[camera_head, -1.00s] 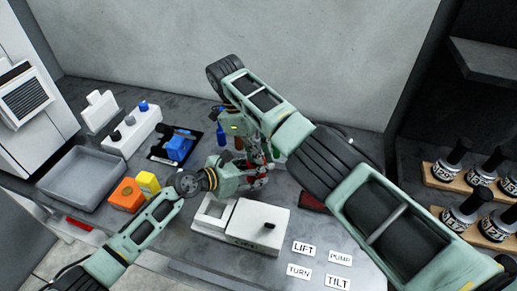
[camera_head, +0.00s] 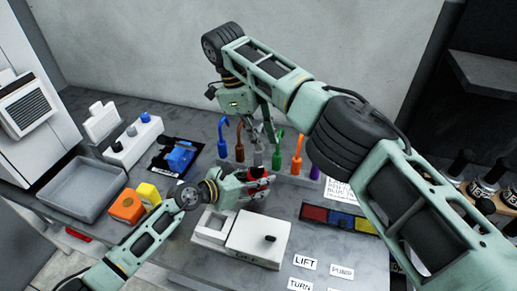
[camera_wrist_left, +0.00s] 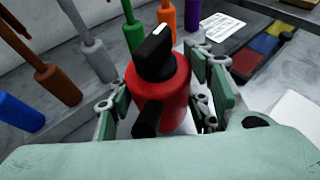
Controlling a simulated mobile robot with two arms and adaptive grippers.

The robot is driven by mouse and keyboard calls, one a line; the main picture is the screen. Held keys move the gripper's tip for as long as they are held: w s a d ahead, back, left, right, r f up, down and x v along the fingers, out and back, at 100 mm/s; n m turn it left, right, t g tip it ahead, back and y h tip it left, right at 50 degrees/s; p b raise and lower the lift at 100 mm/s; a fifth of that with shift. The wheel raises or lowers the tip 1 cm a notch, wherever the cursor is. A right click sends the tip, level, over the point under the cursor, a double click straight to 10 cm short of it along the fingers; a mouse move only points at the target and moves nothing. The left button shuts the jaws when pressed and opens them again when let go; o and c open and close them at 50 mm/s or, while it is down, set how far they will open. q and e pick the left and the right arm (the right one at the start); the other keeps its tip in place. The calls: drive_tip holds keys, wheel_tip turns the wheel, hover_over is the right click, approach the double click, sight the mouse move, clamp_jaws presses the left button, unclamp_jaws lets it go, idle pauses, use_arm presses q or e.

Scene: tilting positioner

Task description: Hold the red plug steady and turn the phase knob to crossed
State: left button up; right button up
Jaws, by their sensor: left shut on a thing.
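The red plug (camera_wrist_left: 172,88) stands between the fingers of my left gripper in the left wrist view. The black phase knob (camera_wrist_left: 155,55) sits on top of it, with a white mark at its far end. A dark stub sticks out of the plug's near side. In the head view the plug (camera_head: 262,178) shows as a small red patch. My left gripper (camera_head: 258,187) is shut around it. My right gripper (camera_head: 265,132) hangs above and behind the plug, apart from it; its fingertips are small and partly lost against the coloured handles.
Several coloured handles stand in a rack (camera_head: 290,178) behind the plug. A white box (camera_head: 258,238) with a black knob is in front. A colour-patched tray (camera_head: 340,218) lies to the right. A grey bin (camera_head: 85,187) and orange block (camera_head: 126,206) are at left.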

drive_tip(key=shift+o, duration=0.2)
drive_tip(key=w+n+t, duration=0.2)
drive_tip(key=w+t, duration=0.1)
drive_tip(key=w, duration=0.3)
drive_tip(key=shift+w+r, duration=0.2)
drive_tip(key=w+a+r+n+t+y, duration=0.1)
drive_tip(key=w+a+r+n+t, duration=0.1)
drive_tip(key=w+r+n+t, duration=0.6)
drive_tip(key=w+a+r+n+t+y, duration=0.1)
drive_tip(key=w+r+n+t, duration=0.3)
drive_tip(key=w, duration=0.5)
drive_tip(key=s+a+r+n+t+y, duration=0.25)
drive_tip(key=a+r+n+y, duration=1.2)
drive_tip(key=n, duration=0.95)
drive_tip(key=s+a+f+n+g+y, duration=0.1)
drive_tip(key=s+a+f+n+g, duration=0.4)
drive_tip(key=n, duration=0.6)
drive_tip(key=s+a+f+n+g+y, duration=0.1)
drive_tip(key=s+a+f+n+g, duration=0.15)
drive_tip(key=s+n+g, duration=0.75)
drive_tip(key=n+g+h, duration=0.1)
drive_tip(key=n+h, duration=1.4)
drive_tip(key=n, duration=0.4)
hover_over(257, 167)
wheel_tip(257, 167, down, 20)
wheel_tip(257, 167, down, 11)
